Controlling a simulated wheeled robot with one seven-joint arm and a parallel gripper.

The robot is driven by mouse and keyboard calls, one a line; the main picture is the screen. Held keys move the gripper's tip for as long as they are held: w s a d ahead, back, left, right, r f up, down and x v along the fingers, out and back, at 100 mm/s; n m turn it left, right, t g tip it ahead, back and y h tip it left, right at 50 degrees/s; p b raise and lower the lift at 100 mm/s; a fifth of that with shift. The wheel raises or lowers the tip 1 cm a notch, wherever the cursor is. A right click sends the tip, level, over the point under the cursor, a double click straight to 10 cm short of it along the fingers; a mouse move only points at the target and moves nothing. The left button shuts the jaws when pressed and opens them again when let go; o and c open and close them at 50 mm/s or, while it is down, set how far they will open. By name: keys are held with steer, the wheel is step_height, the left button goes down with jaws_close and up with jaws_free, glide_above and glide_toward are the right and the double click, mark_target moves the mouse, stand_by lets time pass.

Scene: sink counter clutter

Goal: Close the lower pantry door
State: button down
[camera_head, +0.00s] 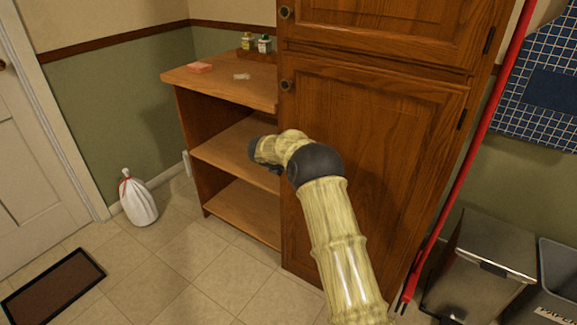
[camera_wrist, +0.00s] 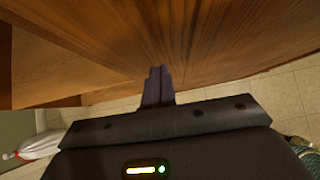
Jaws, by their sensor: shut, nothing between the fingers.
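The lower pantry door (camera_head: 400,150) is a brown wood panel with a round knob (camera_head: 285,86) at its upper left and a hinge at its right edge. It looks flush or nearly flush with the cabinet; a small gap cannot be ruled out. My arm crosses in front of its left part and hides some of its left edge. In the wrist view, my gripper (camera_wrist: 160,73) is shut and empty, its fingertips close to the wood of the pantry (camera_wrist: 230,40). I cannot tell whether they touch it. In the head view the fingers are mostly hidden.
An open shelf unit (camera_head: 235,152) adjoins the pantry on the left, with small items on top. A white bag (camera_head: 138,201) and a dark mat (camera_head: 53,285) lie on the tile floor. A red pole (camera_head: 466,150) and bins (camera_head: 480,270) stand at right. Floor before the shelves is clear.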

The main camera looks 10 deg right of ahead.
steer(key=shift+w+d+r, duration=0.35)
steer(key=shift+d+r, duration=0.1)
steer(key=shift+d, duration=0.15)
steer(key=shift+a, duration=0.1)
steer(key=s+a+r, duration=0.6)
steer(key=s+a, duration=0.2)
steer(key=shift+s+a, duration=0.3)
steer(key=shift+a, duration=0.1)
steer(key=shift+w+d, duration=0.1)
